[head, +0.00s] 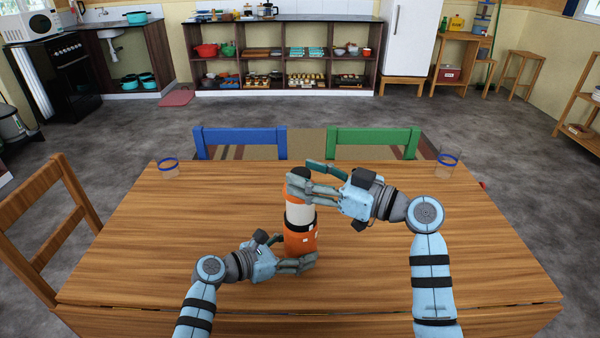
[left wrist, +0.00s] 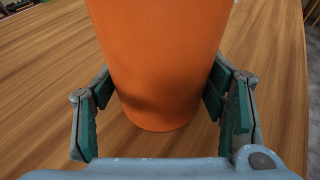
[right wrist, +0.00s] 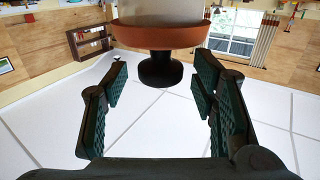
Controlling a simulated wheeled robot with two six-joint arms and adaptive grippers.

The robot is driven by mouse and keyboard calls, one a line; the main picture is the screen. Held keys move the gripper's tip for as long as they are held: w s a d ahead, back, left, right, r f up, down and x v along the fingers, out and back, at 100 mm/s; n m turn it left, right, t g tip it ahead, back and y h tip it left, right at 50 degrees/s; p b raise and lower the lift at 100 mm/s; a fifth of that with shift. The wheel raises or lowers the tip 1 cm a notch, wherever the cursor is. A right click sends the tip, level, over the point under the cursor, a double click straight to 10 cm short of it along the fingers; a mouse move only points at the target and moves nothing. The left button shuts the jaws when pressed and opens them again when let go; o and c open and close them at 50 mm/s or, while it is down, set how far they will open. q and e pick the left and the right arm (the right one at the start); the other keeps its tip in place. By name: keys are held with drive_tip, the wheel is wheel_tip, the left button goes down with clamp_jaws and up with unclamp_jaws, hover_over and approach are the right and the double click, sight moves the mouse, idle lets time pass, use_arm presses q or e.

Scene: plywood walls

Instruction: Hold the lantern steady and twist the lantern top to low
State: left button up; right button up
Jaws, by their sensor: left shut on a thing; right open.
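The lantern (head: 300,239) stands upright on the wooden table, with an orange lower body, a pale middle section and a dark top (head: 300,173). My left gripper (head: 306,264) is shut on the orange body low down; the body also fills the space between its fingers in the left wrist view (left wrist: 160,60). My right gripper (head: 300,178) is open with its fingers around the level of the top. In the right wrist view the dark top (right wrist: 160,70) sits between and beyond the open fingers, apart from them. Fingers partly hide the lantern's upper part in the head view.
The wooden table (head: 150,260) is mostly clear. A glass with a blue rim (head: 168,170) stands at the far left and another glass (head: 446,163) at the far right. Blue (head: 240,138) and green (head: 372,138) chairs stand behind the table, a brown chair (head: 40,225) at left.

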drive_tip(key=shift+x, duration=0.9)
drive_tip(key=shift+c, duration=0.6)
drive_tip(key=c, duration=1)
drive_tip(key=n+g+y, duration=0.1)
drive_tip(key=n+g, duration=0.1)
drive_tip(key=g, duration=0.1)
drive_tip(key=shift+g+y, duration=0.3)
drive_tip(key=shift+g, duration=0.1)
drive_tip(key=shift+c, duration=0.2)
drive_tip(key=shift+n+g+y, duration=0.3)
drive_tip(key=shift+n+g, duration=1)
drive_tip(key=shift+g, duration=0.2)
drive_tip(key=o, duration=1.2)
drive_tip(key=shift+c, duration=0.2)
